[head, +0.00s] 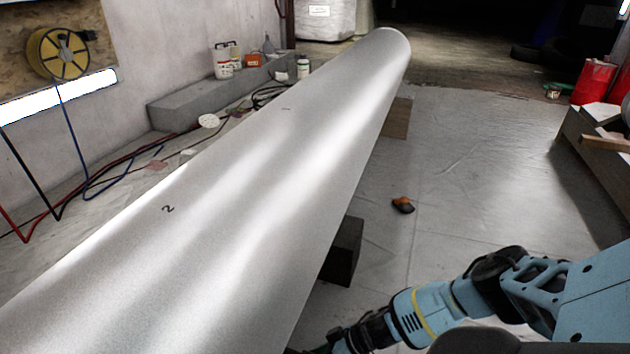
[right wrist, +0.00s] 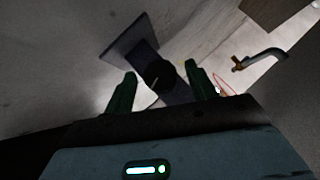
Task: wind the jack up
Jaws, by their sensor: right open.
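A dark jack-like device (right wrist: 175,92) with a flat plate (right wrist: 130,36) and a round dark part shows in the right wrist view, ahead of and between my fingers. I cannot tell whether they touch it. A grey bent crank-like rod (right wrist: 266,53) with a brass-coloured end lies to its right, outside the fingers. My right gripper (right wrist: 160,70) is open, its two green fingers apart with nothing clearly held. In the head view my right arm reaches in from the right, and its gripper is cut off at the bottom edge. My left gripper is not in view. The jack is not visible in the head view.
A long grey cylinder (head: 250,190) runs away from me, with a dark block (head: 343,252) and a wooden block (head: 398,117) by its right side. Floor to the right is mostly clear up to a timber stack (head: 595,150).

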